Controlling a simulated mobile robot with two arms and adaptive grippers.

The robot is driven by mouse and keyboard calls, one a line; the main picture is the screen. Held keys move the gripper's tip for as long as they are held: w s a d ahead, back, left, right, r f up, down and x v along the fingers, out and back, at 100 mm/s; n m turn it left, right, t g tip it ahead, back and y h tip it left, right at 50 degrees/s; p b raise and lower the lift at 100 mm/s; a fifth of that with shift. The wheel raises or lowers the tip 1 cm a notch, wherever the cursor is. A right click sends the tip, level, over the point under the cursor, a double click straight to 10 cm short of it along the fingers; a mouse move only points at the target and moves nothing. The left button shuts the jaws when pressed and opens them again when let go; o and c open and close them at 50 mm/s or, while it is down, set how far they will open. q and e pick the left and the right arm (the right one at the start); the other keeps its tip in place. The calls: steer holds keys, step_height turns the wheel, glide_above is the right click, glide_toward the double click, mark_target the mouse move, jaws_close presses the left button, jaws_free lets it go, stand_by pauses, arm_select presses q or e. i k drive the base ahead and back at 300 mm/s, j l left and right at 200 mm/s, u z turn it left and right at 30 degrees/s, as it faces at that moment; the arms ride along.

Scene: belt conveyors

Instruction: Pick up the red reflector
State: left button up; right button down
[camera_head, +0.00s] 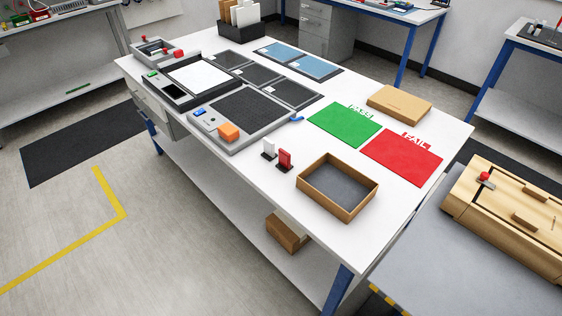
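A small red upright piece (285,158), which looks like the red reflector, stands on a dark base on the white table (255,185), near its front edge. A similar white piece (268,148) stands just to its left. The red piece is left of an open cardboard box (306,186) and does not touch it. Neither of my grippers shows in the head view, and nothing is seen holding the red piece.
A grey device with a dark mesh top (247,112) and an orange block (229,131) lies left of the pieces. A green mat (344,124), a red FAIL mat (402,157) and a closed cardboard box (399,102) lie right. Bare tabletop surrounds the pieces.

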mark_target(283, 164)
steer(key=l+u, duration=0.25)
steer(key=u, duration=0.2)
steer(key=l+u, duration=0.4)
steer(key=i+j, duration=0.05)
